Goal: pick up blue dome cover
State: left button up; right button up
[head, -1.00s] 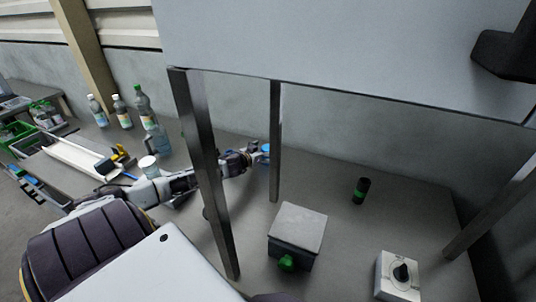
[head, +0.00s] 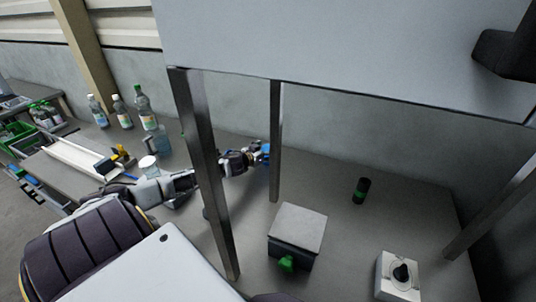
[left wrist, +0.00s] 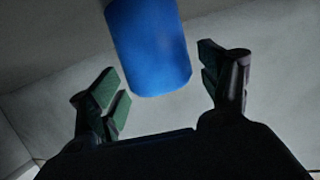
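The blue dome cover (left wrist: 150,48) fills the upper middle of the left wrist view, with its top cut off by the frame edge. In the head view a small part of the blue cover (head: 266,149) shows at the end of my left arm, beside a metal post. My left gripper (left wrist: 164,85) is open, with its green-padded fingers spread wide on either side of the cover's near end. A gap shows between the cover and each finger. In the head view the left gripper (head: 256,157) is small and partly covers the cover. My right gripper is not in view.
Metal posts (head: 203,170) (head: 275,140) carry a large grey panel (head: 350,50) above the table. A box with a green knob (head: 297,228), a dark cylinder (head: 361,190) and a white dial box (head: 398,274) stand to the right. Bottles (head: 121,112) and a clear jar (head: 148,167) stand left.

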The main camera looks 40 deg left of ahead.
pick_arm(q)
jog(key=c, duration=0.6)
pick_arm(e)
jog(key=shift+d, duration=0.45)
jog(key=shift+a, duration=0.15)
pick_arm(q)
jog(key=shift+r, duration=1)
notch_tip(320, 180, up, 6)
jog(key=shift+r+p, duration=0.15)
jog(key=shift+p, duration=0.25)
jog(key=shift+r, duration=0.85)
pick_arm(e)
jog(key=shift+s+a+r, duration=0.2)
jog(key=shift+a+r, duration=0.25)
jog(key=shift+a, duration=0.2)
pick_arm(q)
jog(key=shift+s, duration=0.15)
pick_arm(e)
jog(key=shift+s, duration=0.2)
